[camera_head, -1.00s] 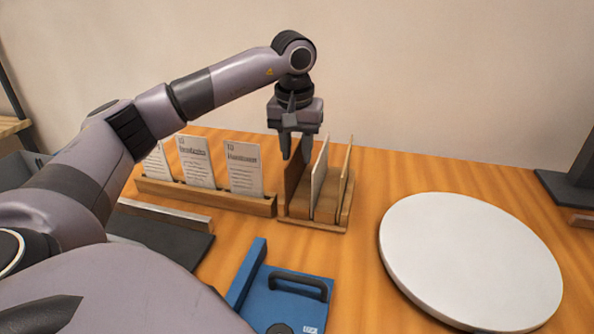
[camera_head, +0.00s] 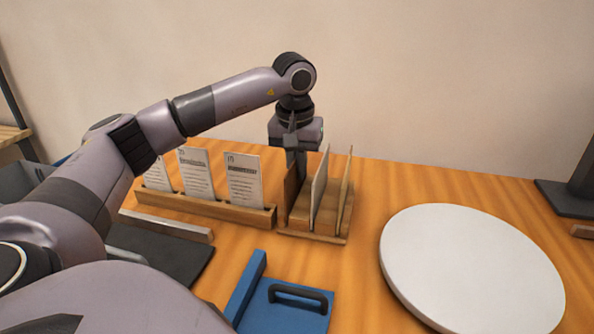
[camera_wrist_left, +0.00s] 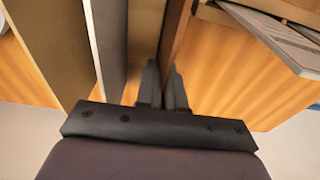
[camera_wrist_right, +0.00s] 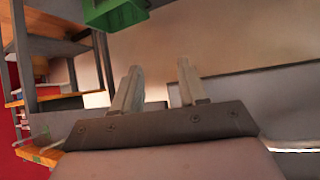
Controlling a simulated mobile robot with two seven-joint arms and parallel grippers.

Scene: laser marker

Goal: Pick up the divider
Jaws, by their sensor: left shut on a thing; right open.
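A wooden rack (camera_head: 312,236) on the table holds upright dividers: a dark brown one (camera_head: 292,188) at its left, a pale grey one (camera_head: 319,190) in the middle and a light wood one (camera_head: 345,190) at its right. My left gripper (camera_head: 296,160) points down over the rack's left side. It is shut on the dark brown divider, which stands between its fingers in the left wrist view (camera_wrist_left: 175,38). The divider's lower edge is still within the rack. My right gripper (camera_wrist_right: 157,72) is open and empty, away from the rack.
A wooden card holder (camera_head: 205,208) with several printed cards stands directly left of the rack. A white round disc (camera_head: 470,265) lies to the right, and a blue box with a black handle (camera_head: 285,305) is in front. The wall is behind.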

